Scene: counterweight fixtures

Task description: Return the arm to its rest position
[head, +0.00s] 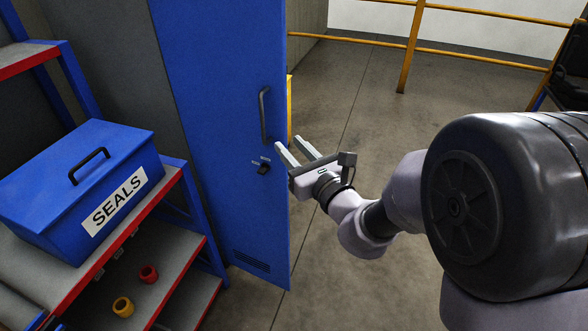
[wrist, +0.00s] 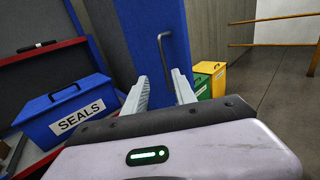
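My gripper (head: 298,148) is open and empty, in front of the right part of a blue door (head: 215,110). In the wrist view, its two fingers stand apart around empty space (wrist: 160,90), with the blue door (wrist: 135,30) and its handle (wrist: 166,60) behind. In the head view, the grey bar handle (head: 264,115) is just left of the fingertips. A dark latch with a key-like piece (head: 262,167) sits below the handle. I cannot tell from these views whether the fingers touch the door. My arm reaches in from the right.
A blue box labelled SEALS (head: 50,190) stands on a red-edged shelf (head: 135,225) at left. Red (head: 149,273) and yellow (head: 123,306) rings lie on the lower shelf. Green (wrist: 201,86) and yellow (wrist: 212,75) bins stand beyond the door. Yellow railing (head: 411,45) stands behind open floor.

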